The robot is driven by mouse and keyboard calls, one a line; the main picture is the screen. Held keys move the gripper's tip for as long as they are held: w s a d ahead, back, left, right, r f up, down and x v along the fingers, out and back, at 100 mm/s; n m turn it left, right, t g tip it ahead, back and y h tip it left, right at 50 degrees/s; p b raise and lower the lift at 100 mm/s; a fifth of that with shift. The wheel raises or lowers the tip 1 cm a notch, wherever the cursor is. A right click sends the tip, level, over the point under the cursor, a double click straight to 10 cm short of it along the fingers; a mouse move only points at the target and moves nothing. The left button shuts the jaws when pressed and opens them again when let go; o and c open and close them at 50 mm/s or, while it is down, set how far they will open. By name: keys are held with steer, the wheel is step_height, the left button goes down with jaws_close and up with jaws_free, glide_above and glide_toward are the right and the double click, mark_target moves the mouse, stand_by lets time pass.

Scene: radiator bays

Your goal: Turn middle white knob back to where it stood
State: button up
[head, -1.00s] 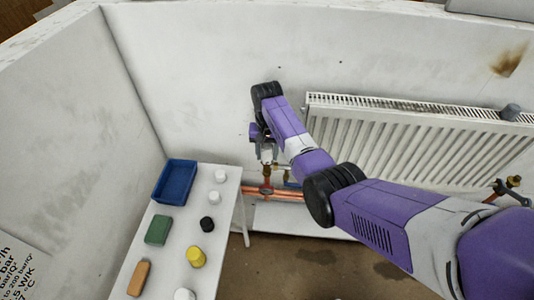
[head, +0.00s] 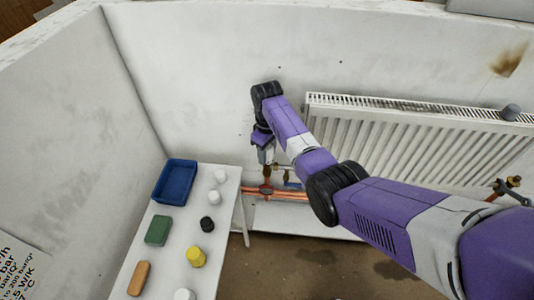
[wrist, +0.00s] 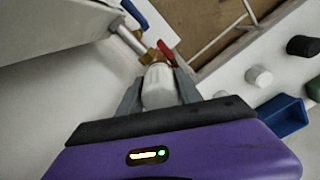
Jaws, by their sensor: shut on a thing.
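A white knob (wrist: 160,86) sits on a brass valve (wrist: 153,57) at the pipework by the radiator's left end. My gripper (wrist: 160,92) has one finger on each side of the knob and is shut on it. In the head view, my gripper (head: 265,156) points down above the copper pipes, and its fingers hide most of the knob. Any mark on the knob's turning position is too small to read.
A red lever (wrist: 166,52) and a blue lever (wrist: 134,14) are close to the valve. The white radiator (head: 400,145) stands to the right. A white table (head: 180,228) at left bears a blue tray (head: 160,196), several caps and blocks.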

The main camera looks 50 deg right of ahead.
steer(key=n, duration=0.6)
steer(key=shift+n, duration=0.3)
stand_by(0.5)
steer(key=o, duration=1.4)
steer(key=shift+c, duration=0.2)
steer(key=shift+r+b, duration=0.65)
steer(key=shift+r, duration=3.3)
